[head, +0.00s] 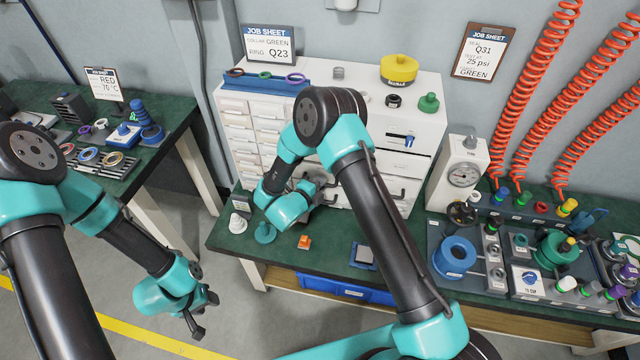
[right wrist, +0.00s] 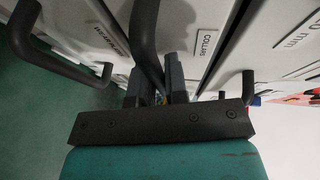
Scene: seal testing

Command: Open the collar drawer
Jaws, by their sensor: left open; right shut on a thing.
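The collar drawer (right wrist: 218,32) shows its "COLLARS" label in the right wrist view. My right gripper (right wrist: 155,92) is shut on a black bar handle (right wrist: 146,35), beside that label. In the head view my right gripper (head: 318,186) is at the lower front of the white cabinet (head: 432,122), and my arm hides much of the drawer fronts. I cannot tell how far the drawer stands out. My left gripper (head: 206,312) is open and empty, over the floor left of the green bench.
Other drawer handles (right wrist: 75,62) stick out close to my right gripper. A gauge stand (head: 462,172) is right of the cabinet.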

